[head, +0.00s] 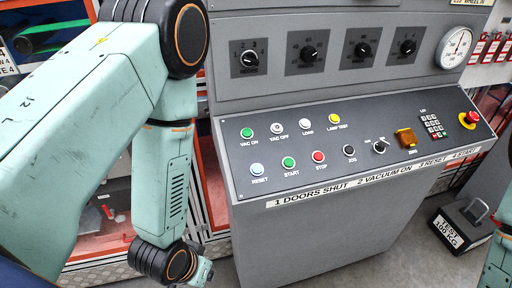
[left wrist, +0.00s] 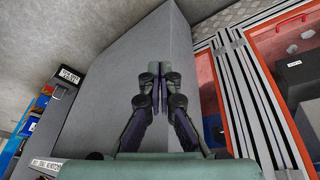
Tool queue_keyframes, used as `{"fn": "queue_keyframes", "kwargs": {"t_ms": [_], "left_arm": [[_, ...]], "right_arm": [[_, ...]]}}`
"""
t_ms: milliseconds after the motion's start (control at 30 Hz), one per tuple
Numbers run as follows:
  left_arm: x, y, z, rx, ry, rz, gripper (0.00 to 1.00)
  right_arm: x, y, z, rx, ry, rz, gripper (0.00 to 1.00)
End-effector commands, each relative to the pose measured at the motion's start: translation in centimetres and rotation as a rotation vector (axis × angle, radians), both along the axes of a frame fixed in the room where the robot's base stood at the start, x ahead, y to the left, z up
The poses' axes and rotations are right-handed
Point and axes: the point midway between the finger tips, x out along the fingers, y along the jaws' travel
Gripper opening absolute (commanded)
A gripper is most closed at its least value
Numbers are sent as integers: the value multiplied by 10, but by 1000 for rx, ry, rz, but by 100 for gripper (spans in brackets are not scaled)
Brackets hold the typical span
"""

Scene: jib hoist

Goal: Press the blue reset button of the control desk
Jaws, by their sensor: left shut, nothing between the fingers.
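My left arm hangs down left of the desk. Only part of my left gripper (head: 203,272) shows at the bottom edge, below and left of the button and apart from it. In the left wrist view my left gripper (left wrist: 157,72) is shut and empty, its fingers in front of a plain grey face of the desk (left wrist: 110,95). My right gripper is out of view.
Beside the button are a green START button (head: 288,162) and a green VAC ON button (head: 247,133). A red emergency stop (head: 470,118) is at the panel's right. A 100 kg test weight (head: 462,225) stands right of the desk. Orange-framed doors (left wrist: 270,70) are close by.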

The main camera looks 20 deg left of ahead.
Motion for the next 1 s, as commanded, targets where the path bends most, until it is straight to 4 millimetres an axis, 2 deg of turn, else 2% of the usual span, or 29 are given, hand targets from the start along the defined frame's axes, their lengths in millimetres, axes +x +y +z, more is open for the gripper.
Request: {"fn": "queue_keyframes", "kwargs": {"t_ms": [33, 167, 300, 500, 600, 700, 767, 1000], "left_arm": [[14, -3, 30, -5, -39, -10, 0], [50, -13, 80, -34, -144, -33, 0], [90, -29, 141, -86, -281, -64, 0], [137, -54, 225, -182, -458, -107, 0], [151, -64, 253, -222, -517, -123, 0], [159, -70, 270, -248, -553, -133, 0], [161, -72, 275, -257, -563, -138, 0], [162, -73, 275, -263, -570, -139, 0]], "right_arm": [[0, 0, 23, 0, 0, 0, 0], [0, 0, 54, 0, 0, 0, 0], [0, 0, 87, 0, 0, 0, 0], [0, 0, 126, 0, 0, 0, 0], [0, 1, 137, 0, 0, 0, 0], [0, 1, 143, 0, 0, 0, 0], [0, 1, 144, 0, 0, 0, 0], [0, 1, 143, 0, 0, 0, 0]]}}
